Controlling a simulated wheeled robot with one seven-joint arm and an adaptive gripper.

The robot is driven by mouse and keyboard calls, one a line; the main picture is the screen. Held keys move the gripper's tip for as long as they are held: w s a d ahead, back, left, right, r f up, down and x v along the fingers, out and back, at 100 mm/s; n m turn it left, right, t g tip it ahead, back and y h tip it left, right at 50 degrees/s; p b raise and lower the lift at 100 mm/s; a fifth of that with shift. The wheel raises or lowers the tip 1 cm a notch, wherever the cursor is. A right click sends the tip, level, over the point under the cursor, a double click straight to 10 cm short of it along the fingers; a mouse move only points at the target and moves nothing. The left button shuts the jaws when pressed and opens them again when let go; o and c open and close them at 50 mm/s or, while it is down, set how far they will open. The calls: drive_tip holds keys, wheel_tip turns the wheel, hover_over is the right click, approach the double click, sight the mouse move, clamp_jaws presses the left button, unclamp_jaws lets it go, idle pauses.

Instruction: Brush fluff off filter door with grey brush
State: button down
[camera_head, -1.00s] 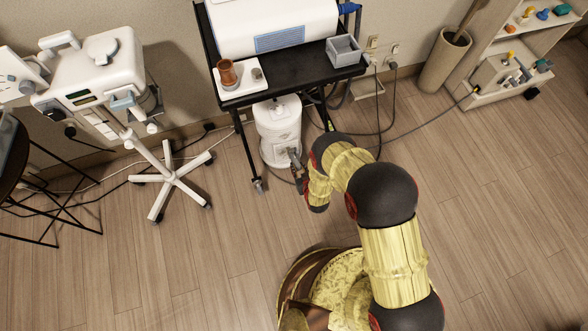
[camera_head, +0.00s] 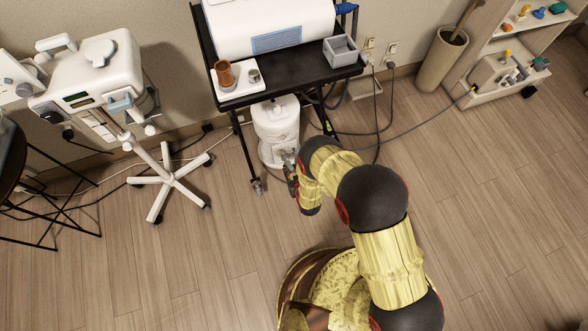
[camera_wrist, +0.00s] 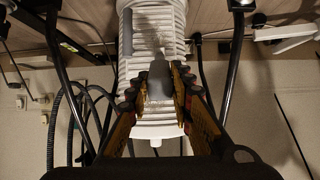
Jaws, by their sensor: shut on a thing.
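My gripper (camera_wrist: 157,84) is shut on a grey brush (camera_wrist: 158,76), which shows between the two fingers in the wrist view. The brush is in front of a white ribbed canister (camera_wrist: 153,22); whether it touches the slats cannot be told. A greyish patch (camera_wrist: 177,44) on the slats beside the brush may be fluff or shadow. In the head view the canister (camera_head: 277,124) stands on the floor under the black table, and my gripper (camera_head: 290,166) is at its lower front. The filter door's outline is not clear, and the brush's far end is hidden.
The black table (camera_head: 300,67) holds a white machine, a tray (camera_head: 239,91) and a grey bin (camera_head: 342,50). A white wheeled stand (camera_head: 166,180) is at left. The floor in front is clear.

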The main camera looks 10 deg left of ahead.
drive_tip(key=shift+a, duration=0.15)
drive_tip(key=s+a, duration=0.1)
drive_tip(key=a, duration=0.1)
drive_tip(key=shift+s+a, duration=0.3)
drive_tip(key=shift+s, duration=0.05)
idle(0.6)
drive_tip(key=shift+w+d, duration=0.5)
drive_tip(key=shift+d, duration=0.2)
drive_tip(key=shift+w+d, duration=0.45)
drive_tip(key=shift+d, duration=0.25)
drive_tip(key=w+d, duration=0.1)
drive_tip(key=d, duration=0.2)
drive_tip(key=shift+w+r, duration=0.1)
drive_tip(key=shift+w, duration=0.3)
drive_tip(key=shift+a, duration=0.1)
